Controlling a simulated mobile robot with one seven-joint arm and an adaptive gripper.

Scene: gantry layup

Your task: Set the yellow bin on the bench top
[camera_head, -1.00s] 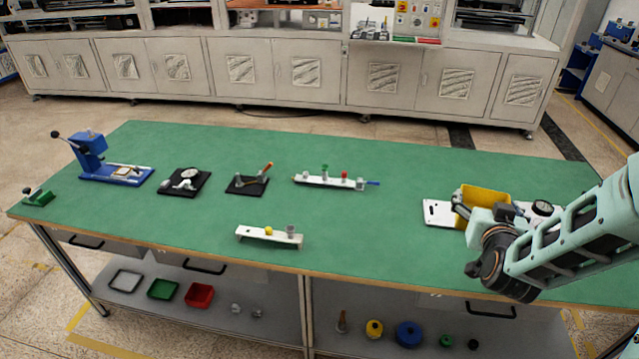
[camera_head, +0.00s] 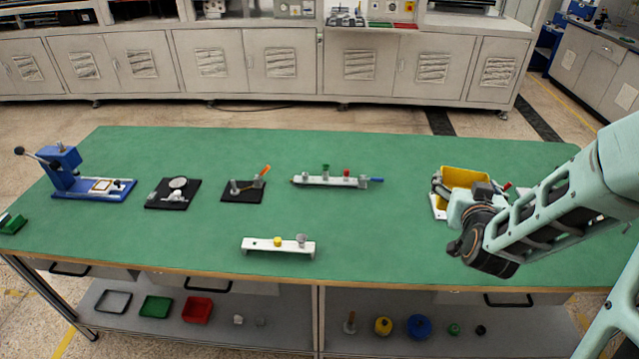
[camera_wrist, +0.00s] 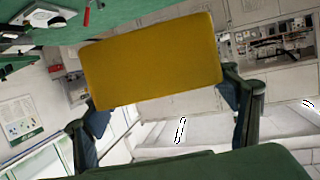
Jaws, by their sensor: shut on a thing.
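The yellow bin (camera_head: 463,177) is at the right part of the green bench top (camera_head: 350,225) in the head view. In the wrist view the yellow bin (camera_wrist: 153,62) fills the upper middle, tilted in the picture, between the two fingers. My gripper (camera_wrist: 165,105) is shut on it, one finger at each side. In the head view my gripper (camera_head: 452,190) is partly hidden by my own wrist. The bin overlaps a white plate (camera_head: 438,207) in the picture; I cannot tell whether it touches the plate or the bench.
A white rack (camera_head: 278,246) with small parts stands near the front edge. Another white rack (camera_head: 335,181), black fixtures (camera_head: 172,194) and a blue press (camera_head: 90,180) stand to the left. The bench middle is clear. Small bins and parts lie on the lower shelf.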

